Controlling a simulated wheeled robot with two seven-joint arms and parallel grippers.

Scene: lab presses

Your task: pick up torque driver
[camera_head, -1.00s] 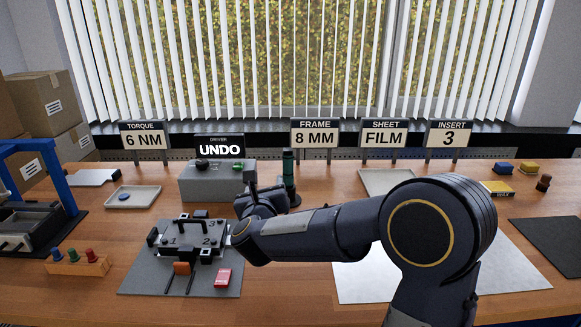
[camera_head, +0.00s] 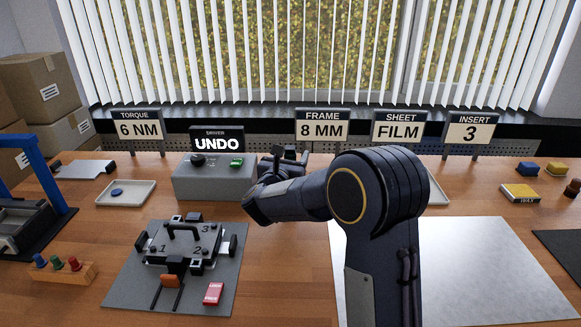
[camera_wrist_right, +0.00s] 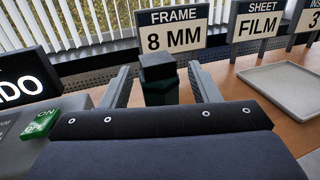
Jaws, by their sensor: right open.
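The torque driver (camera_wrist_right: 158,78), a dark green upright cylinder with a black square-edged top, stands in the middle of the right wrist view. My right gripper (camera_wrist_right: 161,86) is open, with one finger on each side of the driver in that picture. I cannot tell whether the fingers touch it. In the head view my right gripper (camera_head: 284,158) is at the back of the table, just right of the grey driver box (camera_head: 215,184), and the driver is mostly hidden behind it and my arm. My left gripper is not in view.
The driver box has a black knob, a green ON switch and an UNDO display (camera_head: 217,142). A grey mat (camera_head: 215,270) with a numbered fixture (camera_head: 183,245) lies in front. A FRAME 8 MM sign (camera_head: 322,128) stands behind. A pale sheet (camera_head: 470,265) lies at right.

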